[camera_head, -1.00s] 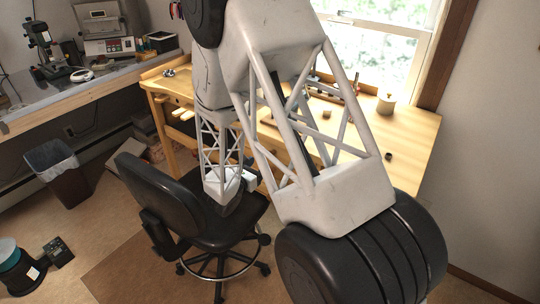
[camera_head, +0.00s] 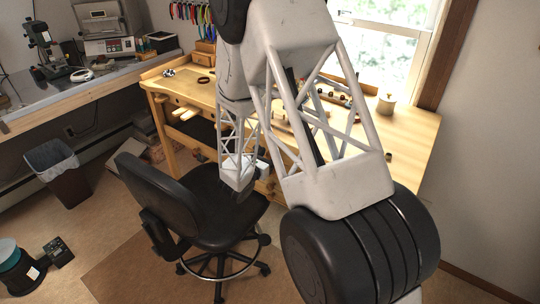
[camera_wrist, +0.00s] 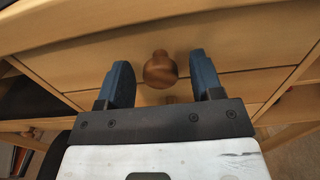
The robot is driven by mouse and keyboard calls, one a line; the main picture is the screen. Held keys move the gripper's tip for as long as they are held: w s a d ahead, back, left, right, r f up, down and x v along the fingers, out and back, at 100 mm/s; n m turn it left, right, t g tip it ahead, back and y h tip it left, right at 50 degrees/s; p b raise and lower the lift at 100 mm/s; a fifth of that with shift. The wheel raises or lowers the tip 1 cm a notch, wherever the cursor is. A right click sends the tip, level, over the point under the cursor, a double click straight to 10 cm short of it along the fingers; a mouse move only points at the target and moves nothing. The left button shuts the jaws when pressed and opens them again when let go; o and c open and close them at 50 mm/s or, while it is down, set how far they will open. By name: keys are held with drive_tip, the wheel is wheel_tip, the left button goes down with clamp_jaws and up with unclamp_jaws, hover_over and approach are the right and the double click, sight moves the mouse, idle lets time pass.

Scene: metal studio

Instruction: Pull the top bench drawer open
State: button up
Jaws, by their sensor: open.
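The top bench drawer (camera_wrist: 95,62) shows in the wrist view as a pale wood front, looking closed, with a round brown wooden knob (camera_wrist: 159,70) near its middle. My gripper (camera_wrist: 161,66) is open, its two blue fingers pointing at the drawer front. The knob is in the gap between the fingertips, with space on both sides and no visible contact. I cannot tell how deep the fingers reach past it. In the head view my arm hides most of the drawer fronts of the wooden workbench (camera_head: 415,130), and the gripper is small and dark beside the chair.
A lower drawer front (camera_wrist: 240,88) is under the top one, its knob mostly hidden by my gripper. A black office chair (camera_head: 200,205) stands close in front of the bench, left of my gripper.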

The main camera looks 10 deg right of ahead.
drive_tip(key=shift+w+d, duration=0.35)
drive_tip(key=shift+d, duration=0.05)
